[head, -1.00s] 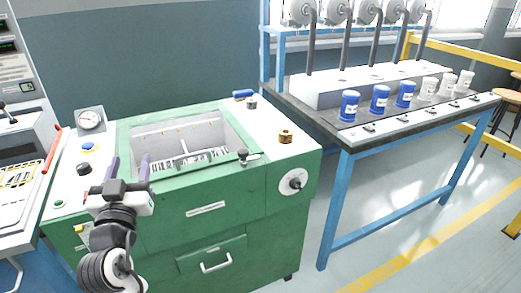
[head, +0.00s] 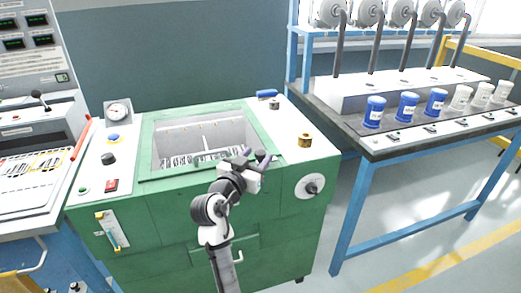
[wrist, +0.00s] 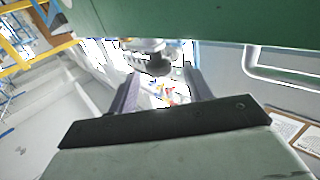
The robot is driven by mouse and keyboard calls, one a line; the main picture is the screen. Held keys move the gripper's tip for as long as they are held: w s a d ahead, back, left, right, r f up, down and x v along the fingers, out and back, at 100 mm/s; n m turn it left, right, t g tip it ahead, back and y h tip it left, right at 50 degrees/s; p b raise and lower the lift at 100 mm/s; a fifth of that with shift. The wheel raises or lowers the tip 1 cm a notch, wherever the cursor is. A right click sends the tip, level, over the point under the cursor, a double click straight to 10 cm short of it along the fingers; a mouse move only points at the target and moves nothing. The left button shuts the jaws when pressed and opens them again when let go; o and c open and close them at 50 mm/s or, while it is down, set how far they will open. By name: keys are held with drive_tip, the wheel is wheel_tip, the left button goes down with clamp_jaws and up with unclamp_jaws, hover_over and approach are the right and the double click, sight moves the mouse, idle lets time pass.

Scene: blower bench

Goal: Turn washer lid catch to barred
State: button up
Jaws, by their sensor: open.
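The washer is a green cabinet (head: 160,222) with a white top and a window-like lid (head: 146,172) framed in green. In the wrist view the dark knob (wrist: 158,66) shows between and beyond the open fingers (wrist: 160,92). I cannot tell whether the fingers touch it. My wrist hides part of the catch and the lid's front edge.
A brass fitting (head: 305,140) stands right of the catch, and a rotary dial (head: 311,187) is on the front panel. A gauge (head: 118,112) and buttons are at the left. A blue-legged bench (head: 362,215) with blue and white jars stands right, across a floor gap.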

drive_tip(key=shift+x, duration=1.45)
drive_tip(key=shift+c, duration=0.3)
drive_tip(key=c, duration=0.9)
